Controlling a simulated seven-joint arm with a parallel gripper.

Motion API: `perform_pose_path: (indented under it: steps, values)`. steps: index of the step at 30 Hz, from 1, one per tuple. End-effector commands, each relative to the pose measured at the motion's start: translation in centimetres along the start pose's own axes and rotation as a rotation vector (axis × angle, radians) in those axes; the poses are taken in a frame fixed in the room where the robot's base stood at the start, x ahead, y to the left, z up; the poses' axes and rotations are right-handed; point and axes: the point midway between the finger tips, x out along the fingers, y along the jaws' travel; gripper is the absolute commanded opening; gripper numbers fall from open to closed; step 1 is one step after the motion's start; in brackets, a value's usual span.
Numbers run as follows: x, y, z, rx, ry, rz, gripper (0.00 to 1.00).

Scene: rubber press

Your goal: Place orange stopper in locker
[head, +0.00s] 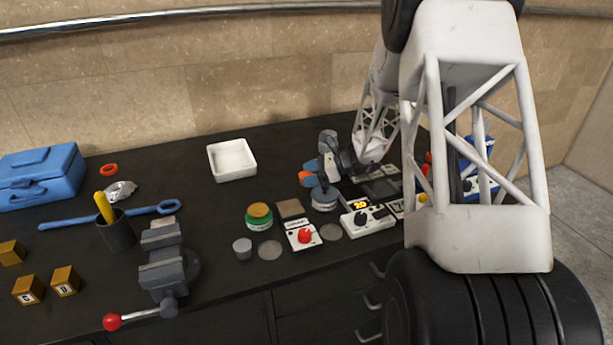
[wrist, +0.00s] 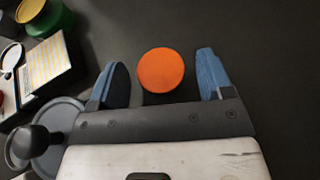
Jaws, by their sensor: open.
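The orange stopper (wrist: 161,70) shows as a round orange disc in the wrist view, between the two blue fingers of my gripper (wrist: 162,60). The fingers are apart, with a gap on both sides of the stopper. In the head view the stopper (head: 305,177) is a small orange patch beside my gripper (head: 312,183), over the middle of the black bench. I cannot tell the stopper's height relative to the fingertips. No locker can be made out for certain; a blue unit (head: 481,160) at the right is partly hidden behind my arm.
A white tray (head: 232,160) lies behind. A grey vise (head: 163,265), dark cup (head: 117,232) and blue toolbox (head: 40,176) are left.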

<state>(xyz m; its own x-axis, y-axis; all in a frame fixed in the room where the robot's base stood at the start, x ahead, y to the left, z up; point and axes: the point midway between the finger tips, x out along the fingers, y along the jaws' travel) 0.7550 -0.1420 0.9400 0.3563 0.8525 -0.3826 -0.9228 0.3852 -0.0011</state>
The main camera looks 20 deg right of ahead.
Motion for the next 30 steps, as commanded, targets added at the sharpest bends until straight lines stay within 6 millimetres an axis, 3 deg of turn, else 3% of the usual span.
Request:
perform_pose_path:
  steps: [18, 30]
  values:
    - [-8.8, 0.0, 0.0, 0.000, 0.001, -0.002, 0.73]
    - [-10.7, 0.0, 0.0, 0.000, 0.000, -0.001, 0.73]
